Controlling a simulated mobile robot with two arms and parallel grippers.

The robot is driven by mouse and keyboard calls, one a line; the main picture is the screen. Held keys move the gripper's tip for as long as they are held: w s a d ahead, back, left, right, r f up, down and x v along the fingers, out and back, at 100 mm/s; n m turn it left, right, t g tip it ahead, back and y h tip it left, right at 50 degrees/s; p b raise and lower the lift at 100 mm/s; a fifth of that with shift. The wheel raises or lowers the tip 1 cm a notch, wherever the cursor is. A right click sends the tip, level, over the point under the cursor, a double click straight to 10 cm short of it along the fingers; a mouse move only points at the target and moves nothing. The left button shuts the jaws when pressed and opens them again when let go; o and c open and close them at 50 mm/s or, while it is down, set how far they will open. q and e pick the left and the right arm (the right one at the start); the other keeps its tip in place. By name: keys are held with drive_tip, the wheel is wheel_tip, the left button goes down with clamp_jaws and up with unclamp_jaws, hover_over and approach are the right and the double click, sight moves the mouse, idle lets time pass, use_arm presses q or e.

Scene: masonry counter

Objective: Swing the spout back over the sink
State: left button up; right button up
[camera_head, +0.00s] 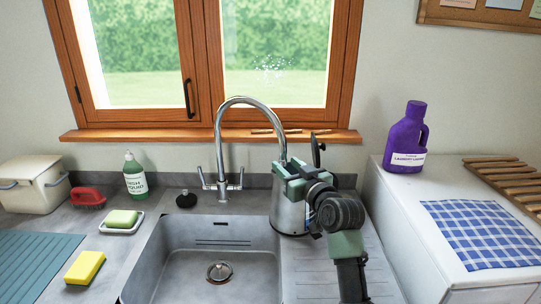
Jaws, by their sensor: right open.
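The chrome tap (221,150) stands behind the sink (185,262). Its tall curved spout arcs to the right, and its tip is at the sink's right edge, above the metal canister on the drainer side. My right gripper (291,168) is open beside the spout's downturned end. The fingers overlap the spout end in the picture; I cannot tell if they touch it. My left gripper is not in view.
A metal canister (287,214) stands on the drainer (322,255), partly hidden by my right arm. A green soap bottle (135,178), soap dish (122,222) and yellow sponge (85,267) are left of the sink. A purple detergent bottle (406,138) stands on the white appliance (400,205).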

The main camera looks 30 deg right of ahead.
sight(285, 155)
drive_tip(key=shift+w+d+r, duration=0.25)
drive_tip(key=shift+d+r, duration=0.1)
drive_tip(key=shift+r, duration=0.25)
drive_tip(key=shift+w+r+p, duration=0.15)
drive_tip(key=shift+r+p, duration=0.15)
drive_tip(key=shift+w+r+p, duration=0.15)
drive_tip(key=shift+w+p, duration=0.2)
drive_tip(key=shift+w, duration=0.8)
drive_tip(key=shift+w+d+f, duration=0.15)
drive_tip(key=shift+w, duration=0.75)
drive_tip(key=shift+w+d+f, duration=0.1)
drive_tip(key=shift+w+f, duration=0.05)
drive_tip(key=shift+w, duration=0.75)
drive_tip(key=c, duration=0.9)
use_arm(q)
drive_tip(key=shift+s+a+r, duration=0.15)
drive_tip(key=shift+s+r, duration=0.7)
use_arm(e)
clamp_jaws()
use_arm(q)
drive_tip(key=shift+p, duration=0.3)
